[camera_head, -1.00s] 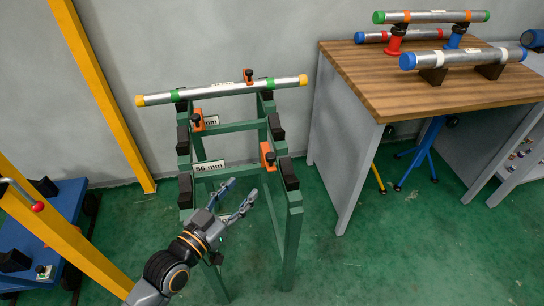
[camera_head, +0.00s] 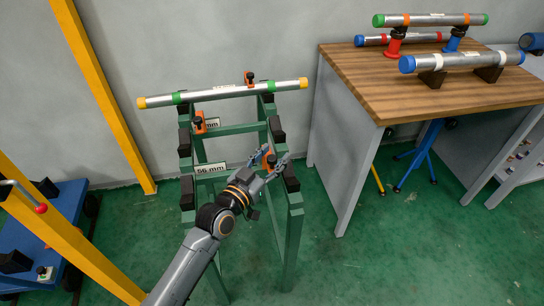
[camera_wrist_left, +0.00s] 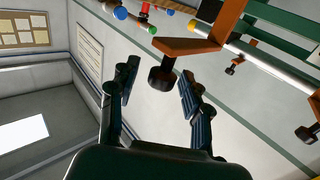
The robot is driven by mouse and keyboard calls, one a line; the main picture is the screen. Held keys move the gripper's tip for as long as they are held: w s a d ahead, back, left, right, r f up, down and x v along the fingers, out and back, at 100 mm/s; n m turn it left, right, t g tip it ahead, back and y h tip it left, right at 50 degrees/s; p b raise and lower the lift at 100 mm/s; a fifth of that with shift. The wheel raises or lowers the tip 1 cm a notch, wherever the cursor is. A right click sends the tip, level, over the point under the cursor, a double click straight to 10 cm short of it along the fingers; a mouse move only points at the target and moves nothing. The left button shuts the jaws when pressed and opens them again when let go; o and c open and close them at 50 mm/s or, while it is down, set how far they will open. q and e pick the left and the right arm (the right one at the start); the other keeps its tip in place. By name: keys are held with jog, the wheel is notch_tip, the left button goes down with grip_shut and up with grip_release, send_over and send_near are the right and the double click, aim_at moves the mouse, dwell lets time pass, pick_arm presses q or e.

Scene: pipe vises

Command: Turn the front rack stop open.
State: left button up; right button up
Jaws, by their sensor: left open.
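The green pipe rack (camera_head: 290,222) stands on the floor left of the bench. Its front rack stop (camera_head: 268,157) is an orange bracket with a black knob on the right side of the front level. In the left wrist view the stop's orange plate (camera_wrist_left: 190,46) and dark knob (camera_wrist_left: 162,77) show large. My left gripper (camera_head: 274,156) is open at this stop, partly hiding it in the head view. In the wrist view the knob lies between the open fingers (camera_wrist_left: 158,78); I cannot tell whether they touch it. My right gripper is not in view.
A silver pipe (camera_head: 222,91) with yellow ends and green bands lies across the rack top. Other orange stops sit behind, one at the left (camera_head: 199,122). A wooden bench (camera_head: 400,105) with pipes on stands is at right. A yellow post (camera_head: 105,95) stands at left.

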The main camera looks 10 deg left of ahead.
pick_arm(q)
jog(key=shift+c, duration=0.2)
grip_shut()
